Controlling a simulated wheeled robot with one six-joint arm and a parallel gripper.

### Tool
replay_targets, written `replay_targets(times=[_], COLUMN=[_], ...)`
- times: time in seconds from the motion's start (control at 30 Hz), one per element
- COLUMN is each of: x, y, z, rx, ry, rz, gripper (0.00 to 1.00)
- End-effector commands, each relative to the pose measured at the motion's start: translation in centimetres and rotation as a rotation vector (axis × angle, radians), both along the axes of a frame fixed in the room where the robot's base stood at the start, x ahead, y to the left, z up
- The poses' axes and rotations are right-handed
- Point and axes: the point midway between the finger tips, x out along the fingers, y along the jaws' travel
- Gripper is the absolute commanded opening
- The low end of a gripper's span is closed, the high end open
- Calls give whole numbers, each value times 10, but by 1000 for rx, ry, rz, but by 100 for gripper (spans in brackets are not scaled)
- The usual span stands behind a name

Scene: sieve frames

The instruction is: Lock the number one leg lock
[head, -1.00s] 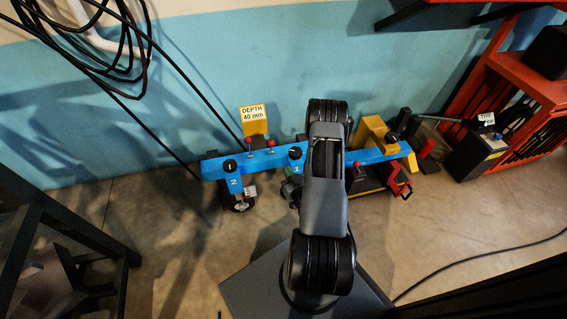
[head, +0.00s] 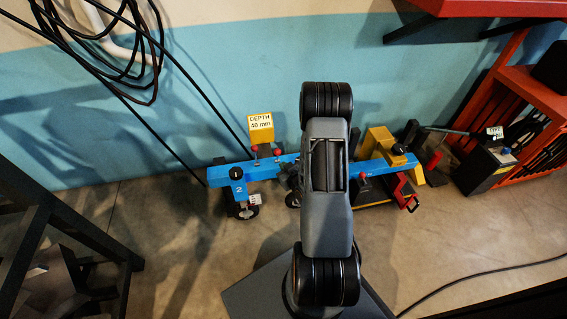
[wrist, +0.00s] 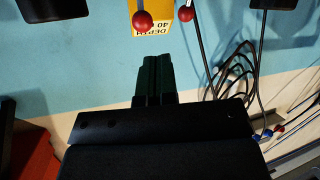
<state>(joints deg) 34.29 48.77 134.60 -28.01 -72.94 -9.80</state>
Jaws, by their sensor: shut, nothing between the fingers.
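The blue sieve frame (head: 232,173) stands low near the wall in the head view. Its leg marked 2 (head: 239,190) shows at the left with a black knob and a small wheel. The leg marked 1 is hidden behind my arm; only part of a wheel (head: 293,199) shows there. Red-ball levers stand on the beam, one (head: 279,152) just left of my arm. In the wrist view my gripper (wrist: 154,62) is shut and empty, its dark green fingers pointing at the gap below two red balls, the left (wrist: 142,20) and the right (wrist: 185,13). They look apart from the fingers.
A yellow block (head: 262,136) with a "DEPTH 40 mm" label stands behind the beam. Black cables (head: 105,45) hang at the upper left. An orange rack (head: 500,90) and a black box (head: 487,166) stand at the right. A dark frame (head: 60,215) is at the left.

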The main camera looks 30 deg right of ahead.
Motion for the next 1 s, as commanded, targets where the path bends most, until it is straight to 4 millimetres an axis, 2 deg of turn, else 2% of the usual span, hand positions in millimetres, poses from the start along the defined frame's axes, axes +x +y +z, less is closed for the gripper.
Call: replay_targets(times=[0.03, 0.1, 0.27, 0.37, 0.5, 0.6, 0.8, 1.0], x=[13, 22, 19, 1, -37, -68, -119, -144], y=[5, 13, 41, 66, 102, 126, 157, 170], z=[21, 42, 97, 131, 171, 193, 220, 230], rx=[-28, -47, -51, -25, 29, 70, 126, 148], ry=[56, 163, 387, 511, 666, 761, 899, 964], rz=[13, 8, -27, -50, -66, -62, -37, -22], gripper=[0, 0, 0, 0, 0, 0, 0, 0])
